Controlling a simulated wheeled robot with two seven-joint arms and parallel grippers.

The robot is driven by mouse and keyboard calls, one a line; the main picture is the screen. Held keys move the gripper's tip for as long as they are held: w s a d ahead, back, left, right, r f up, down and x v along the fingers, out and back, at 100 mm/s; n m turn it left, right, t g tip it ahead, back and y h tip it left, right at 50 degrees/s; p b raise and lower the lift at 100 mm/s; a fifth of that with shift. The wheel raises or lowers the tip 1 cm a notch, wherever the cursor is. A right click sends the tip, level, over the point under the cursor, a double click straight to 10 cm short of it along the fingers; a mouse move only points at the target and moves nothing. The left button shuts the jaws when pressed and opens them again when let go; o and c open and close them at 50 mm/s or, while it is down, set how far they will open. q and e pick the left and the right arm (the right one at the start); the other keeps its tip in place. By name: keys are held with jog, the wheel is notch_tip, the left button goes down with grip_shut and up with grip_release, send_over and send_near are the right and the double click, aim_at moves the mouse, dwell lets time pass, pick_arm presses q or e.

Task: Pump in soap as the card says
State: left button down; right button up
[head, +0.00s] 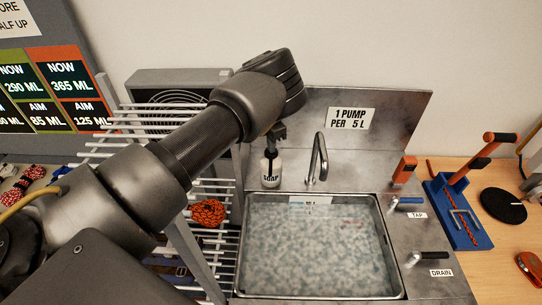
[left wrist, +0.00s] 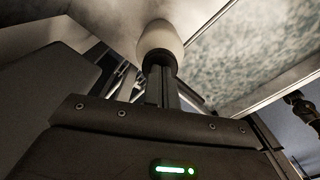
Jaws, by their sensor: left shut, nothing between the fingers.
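The white soap bottle (head: 270,174), labelled SOAP, stands at the back left corner of the sink on the steel counter. My left gripper (head: 272,140) is shut and empty, pointing down right over the bottle's pump top; whether it touches the pump is hidden. In the left wrist view the pale bottle (left wrist: 160,42) shows just beyond the fingers (left wrist: 161,85). The card (head: 351,119) on the backsplash reads "1 PUMP PER 5 L". The sink basin (head: 240,262) holds cloudy, mottled water. My right gripper is not in view.
A tap spout (head: 318,158) rises behind the basin, right of the bottle. TAP (head: 407,202) and DRAIN (head: 430,255) levers are on the right. A slatted rack (head: 212,240) with an orange-red rope bundle (head: 208,213) stands left. A blue tool stand (head: 457,212) is far right.

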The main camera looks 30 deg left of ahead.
pick_arm(q)
jog(key=shift+r+p, duration=1.05)
jog(key=shift+r, duration=0.5)
jog(key=shift+r+p, duration=2.1)
jog(key=shift+r, duration=0.9)
